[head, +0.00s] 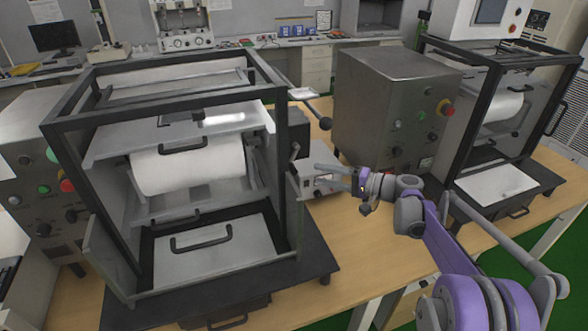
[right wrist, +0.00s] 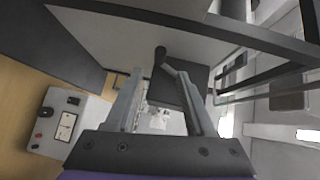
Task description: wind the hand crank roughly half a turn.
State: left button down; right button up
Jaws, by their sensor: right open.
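The hand crank shows in the right wrist view as a dark rounded knob (right wrist: 160,54) on a short grey arm, near a dark box on the machine. In the head view a small dark handle (head: 295,151) at the right side of the black-framed machine (head: 283,185) looks like this crank. My right gripper (head: 324,180) points left toward that side of the machine. Its two fingers are apart and empty in the right wrist view (right wrist: 160,80). The knob appears beyond the fingertips, roughly between them; contact cannot be told. My left gripper is not in view.
A small light control box (head: 315,168) with buttons stands close to my right gripper. A large grey metal cabinet (head: 388,105) stands behind it, and a second framed machine (head: 500,120) is at right. The wooden table (head: 370,235) is bare in front of the gripper.

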jog(key=p+x, duration=0.1)
jog(key=x, duration=0.7)
jog(key=shift+w+a, duration=0.2)
jog(key=shift+a, duration=0.1)
grip_shut()
